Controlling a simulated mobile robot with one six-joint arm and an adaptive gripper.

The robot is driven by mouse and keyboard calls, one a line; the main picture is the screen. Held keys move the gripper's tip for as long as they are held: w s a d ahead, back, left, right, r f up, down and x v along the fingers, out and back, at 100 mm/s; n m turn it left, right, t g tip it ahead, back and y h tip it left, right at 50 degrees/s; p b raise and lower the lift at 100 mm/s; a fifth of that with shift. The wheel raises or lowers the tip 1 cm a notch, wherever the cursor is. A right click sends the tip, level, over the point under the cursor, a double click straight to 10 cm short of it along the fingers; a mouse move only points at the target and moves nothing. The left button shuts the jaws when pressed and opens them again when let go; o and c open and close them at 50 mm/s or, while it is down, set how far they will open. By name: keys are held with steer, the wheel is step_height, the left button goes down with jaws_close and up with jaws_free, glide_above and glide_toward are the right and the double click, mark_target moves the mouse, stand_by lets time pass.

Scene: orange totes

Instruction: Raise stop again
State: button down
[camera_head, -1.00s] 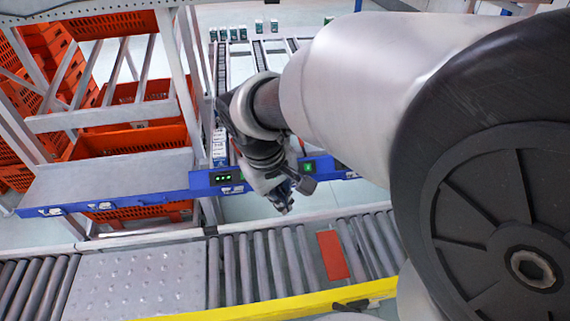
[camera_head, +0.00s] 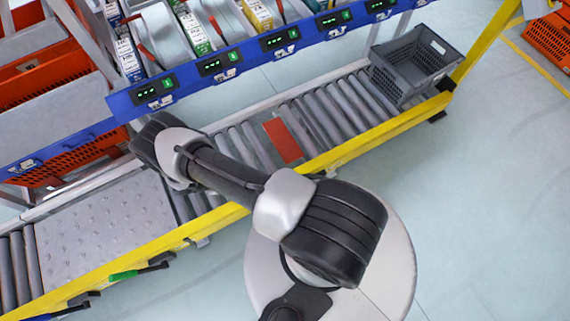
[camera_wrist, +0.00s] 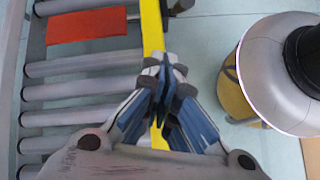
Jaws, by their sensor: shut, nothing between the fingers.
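The red plate (camera_head: 283,140), which looks like the stop, lies across the conveyor rollers. I cannot tell whether it is raised or flat. It also shows at the upper left of the wrist view (camera_wrist: 87,26). My gripper (camera_wrist: 162,68) is shut and empty. In the wrist view its fingertips appear over the yellow rail (camera_wrist: 152,30), to the right of and below the plate, apart from it. In the head view my arm reaches left across the conveyor, and the fingers cannot be made out.
A grey crate (camera_head: 415,62) sits at the conveyor's right end. A blue-edged shelf (camera_head: 280,42) with boxes stands behind. A green-handled lever (camera_head: 124,275) is on the yellow rail's front side. A dimpled metal plate (camera_head: 105,232) covers the conveyor's left part. Open floor lies right.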

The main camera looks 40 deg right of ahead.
steer(key=s+d+f+n, duration=0.1)
steer(key=s+d+f, duration=0.1)
steer(key=s+f, duration=0.3)
step_height(320, 180, down, 2)
steer(key=shift+s+f+h, duration=0.15)
steer(key=shift+s+h, duration=0.15)
steer(key=shift+h, duration=0.1)
steer(key=s+d+f+b, duration=0.3)
steer(key=d+f, duration=0.1)
steer(key=d, duration=0.6)
steer(key=shift+s+f, duration=0.15)
steer(key=shift+s, duration=0.2)
steer(key=shift+d, duration=0.1)
